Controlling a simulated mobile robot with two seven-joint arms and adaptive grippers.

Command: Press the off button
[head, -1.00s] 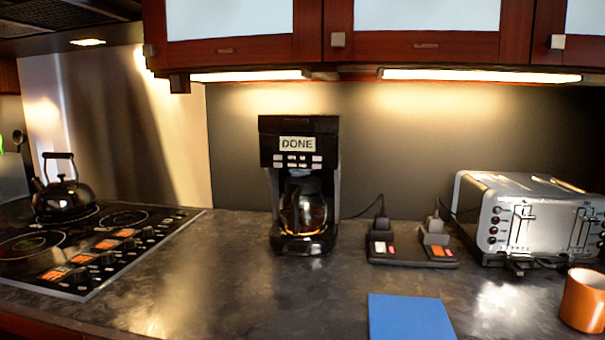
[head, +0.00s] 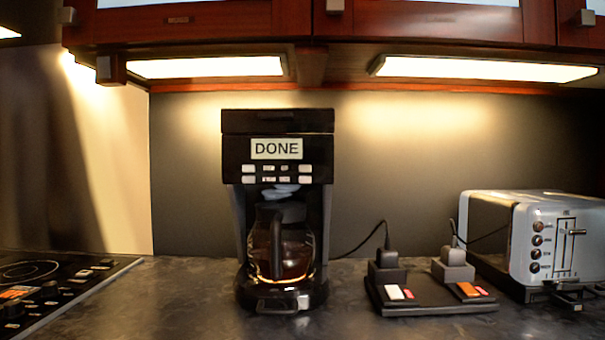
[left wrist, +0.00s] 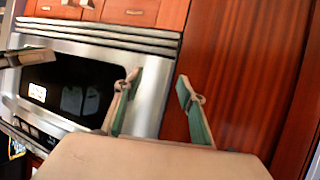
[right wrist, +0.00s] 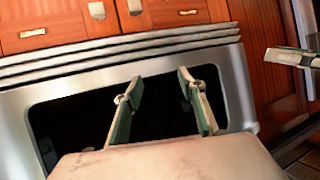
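A black coffee maker (head: 279,215) stands upright on the counter in the head view. Its display (head: 276,149) reads DONE, and several small pale buttons (head: 277,174) sit below it; their labels are too small to read. A glass carafe (head: 281,250) with dark liquid sits in it. A black power strip (head: 432,309) with pale and orange switches lies to its right; I cannot tell which control is the off button. My left gripper (left wrist: 158,85) is open and empty before an oven front. My right gripper (right wrist: 160,85) is also open and empty. Neither shows in the head view.
A silver toaster (head: 555,245) stands at the right, and a stove top (head: 60,285) lies at the left. Cabinets (head: 400,22) hang above. The counter left of the coffee maker is clear. An oven (right wrist: 130,105) shows in the right wrist view.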

